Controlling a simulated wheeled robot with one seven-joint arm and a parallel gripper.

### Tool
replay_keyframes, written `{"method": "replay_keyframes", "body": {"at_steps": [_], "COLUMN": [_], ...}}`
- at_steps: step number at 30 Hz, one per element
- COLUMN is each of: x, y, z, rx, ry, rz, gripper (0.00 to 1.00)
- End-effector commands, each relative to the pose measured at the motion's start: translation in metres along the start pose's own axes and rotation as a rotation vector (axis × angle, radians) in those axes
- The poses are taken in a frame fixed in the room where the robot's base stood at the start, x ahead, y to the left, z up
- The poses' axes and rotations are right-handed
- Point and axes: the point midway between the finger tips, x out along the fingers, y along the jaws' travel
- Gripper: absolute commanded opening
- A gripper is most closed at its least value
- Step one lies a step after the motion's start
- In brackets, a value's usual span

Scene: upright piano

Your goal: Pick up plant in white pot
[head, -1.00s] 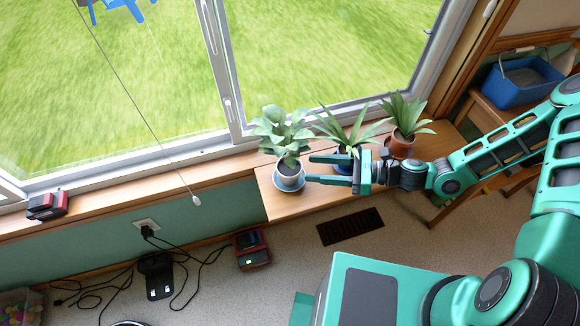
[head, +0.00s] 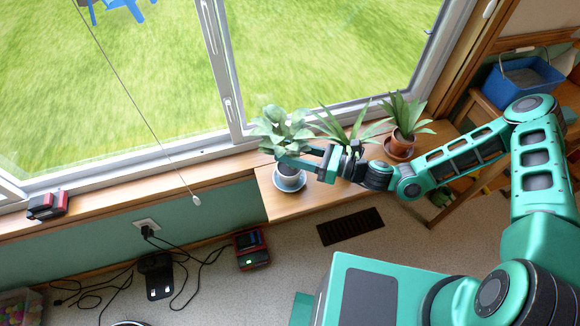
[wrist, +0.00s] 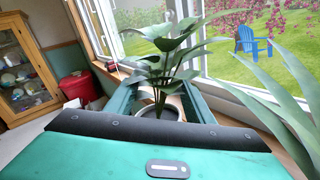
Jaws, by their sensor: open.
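In the wrist view the plant (wrist: 165,60) rises between the two fingers, with the pot (wrist: 156,112) partly hidden behind my gripper's body. I cannot tell whether the fingers touch the pot.
A spiky plant (head: 345,128) stands close behind my gripper, its pot mostly hidden. Another plant in a terracotta pot (head: 401,144) stands further right. The window is just behind the plants. A blue bin (head: 521,82) sits at the right. Cables and a charger (head: 156,276) lie on the floor.

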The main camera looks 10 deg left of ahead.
Motion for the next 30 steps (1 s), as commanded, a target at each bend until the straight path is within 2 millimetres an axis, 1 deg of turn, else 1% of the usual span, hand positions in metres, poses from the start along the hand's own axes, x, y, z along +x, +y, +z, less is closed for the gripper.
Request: {"method": "replay_keyframes", "body": {"at_steps": [6, 9, 12, 17, 18, 20, 21, 22, 23, 24, 30], "x": [0.029, 0.042, 0.046, 0.046, 0.046, 0.046, 0.046, 0.046, 0.046, 0.046, 0.046], "y": [-0.004, -0.004, -0.004, -0.005, -0.005, -0.005, -0.005, -0.005, -0.005, -0.005, -0.005], "z": [-0.005, -0.005, -0.005, -0.005, -0.005, -0.004, -0.004, -0.005, -0.005, -0.005, -0.004], "rx": [-0.001, 0.000, 0.000, 0.000, 0.000, 0.000, 0.000, 0.000, 0.000, 0.000, 0.000], "ry": [-0.001, -0.001, 0.000, 0.000, 0.000, 0.000, 0.000, 0.000, 0.000, 0.000, -0.001], "rz": [0.003, 0.002, 0.001, 0.000, 0.000, 0.001, 0.001, 0.000, 0.000, 0.000, 0.001], "gripper": [0.48, 0.48, 0.48, 0.48, 0.43, 0.29, 0.19, 0.12, 0.05, 0.00, 0.00]}}
